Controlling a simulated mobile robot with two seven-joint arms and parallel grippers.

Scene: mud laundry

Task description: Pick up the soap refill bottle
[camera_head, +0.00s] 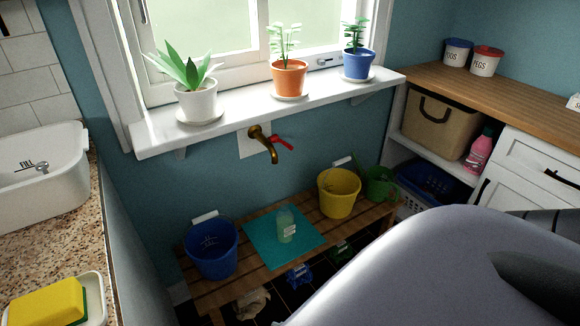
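A small translucent pale-green bottle with a light label (286,224) stands upright on a teal mat (256,250) on the low slatted wooden bench (308,227). It looks like the soap refill bottle, but its label is too small to read. Nothing touches its sides. Neither of my gripper's fingers show in the head view. A large smooth grey part, probably of my own arm, fills the lower right and hides the floor there.
A blue bucket (211,250) stands left of the mat; a yellow bucket (339,192) and green watering can (379,184) stand right. A brass tap (264,143) juts out above, under the sill (270,108) with potted plants. A pink bottle (479,150) stands on the right shelf.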

